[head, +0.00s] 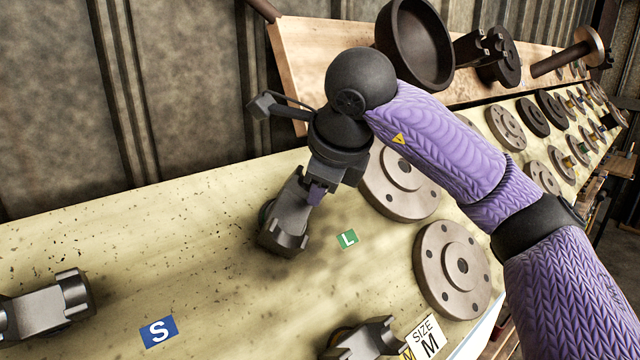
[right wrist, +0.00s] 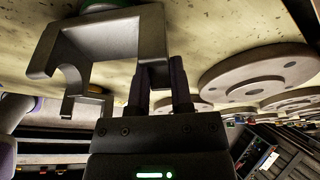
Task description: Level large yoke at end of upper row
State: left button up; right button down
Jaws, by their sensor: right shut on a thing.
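The large grey metal yoke (head: 283,230) is at the upper row of the sloped, pale board, left of the green L label (head: 347,239). My right gripper (head: 314,192) is shut on one side of this yoke from above. In the right wrist view the yoke (right wrist: 113,42) shows its forked, notched arms, with one wall between the fingers of the right gripper (right wrist: 160,88). It looks tilted to the board in the head view; whether it touches the board is unclear. My left gripper is not in view.
Another yoke (head: 48,304) lies at the left by the blue S label (head: 158,331). A further yoke (head: 366,340) is at the bottom by the SIZE M sign (head: 425,337). Round flanges (head: 452,270) stand right of the held yoke. A dark bowl-shaped part (head: 414,45) is on the wooden shelf behind.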

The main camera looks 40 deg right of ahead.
dwell(0.9)
jog(key=c, duration=1.2)
grip_release()
grip_shut()
jog(key=shift+r, duration=0.15)
jog(key=m, duration=0.2)
jog(key=m+y, duration=0.1)
jog(key=m, duration=0.2)
jog(key=shift+s+d+r+m+g, duration=0.1)
jog(key=shift+s+m+g, duration=0.1)
jog(key=shift+m+g, duration=0.1)
jog(key=m+y, duration=0.1)
jog(key=m, duration=0.2)
jog(key=shift+s+r+m+y, duration=0.1)
jog(key=shift+m+y, duration=0.2)
jog(key=shift+m, duration=0.1)
